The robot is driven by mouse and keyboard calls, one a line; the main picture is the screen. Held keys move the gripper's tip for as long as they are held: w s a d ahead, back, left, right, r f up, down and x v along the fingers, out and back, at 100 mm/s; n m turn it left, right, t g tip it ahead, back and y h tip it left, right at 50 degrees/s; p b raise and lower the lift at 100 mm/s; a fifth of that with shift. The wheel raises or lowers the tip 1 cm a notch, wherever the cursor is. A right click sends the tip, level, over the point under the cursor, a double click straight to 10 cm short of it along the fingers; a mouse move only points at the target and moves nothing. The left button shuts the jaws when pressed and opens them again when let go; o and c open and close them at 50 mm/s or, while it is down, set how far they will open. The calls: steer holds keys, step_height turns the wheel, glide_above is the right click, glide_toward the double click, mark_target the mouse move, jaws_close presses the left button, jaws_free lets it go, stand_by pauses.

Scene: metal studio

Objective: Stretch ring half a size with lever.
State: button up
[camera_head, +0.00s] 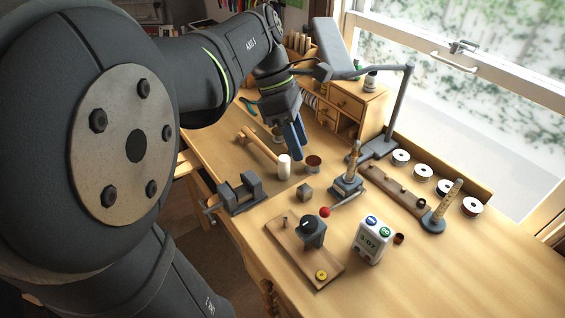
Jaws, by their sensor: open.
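A ring stretcher (348,186) with a grey base stands mid-bench, with a ridged tan tapered post (354,158) rising from it. Its thin lever points down and left and ends in a red ball knob (325,212). I cannot make out for certain a ring on the post; it is too small to tell. My gripper (298,152) has blue fingers, points down and is open. It is behind and left of the stretcher, above the bench near a small brown cup, apart from the lever. Nothing shows between its fingers.
A second tapered post (446,207) and a lamp (397,110) stand right. The front-right bench is clear.

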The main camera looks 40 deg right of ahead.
mark_target(323, 208)
steer(key=shift+n, duration=0.4)
steer(key=x, duration=1.7)
steer(key=shift+f, duration=0.2)
jaws_close()
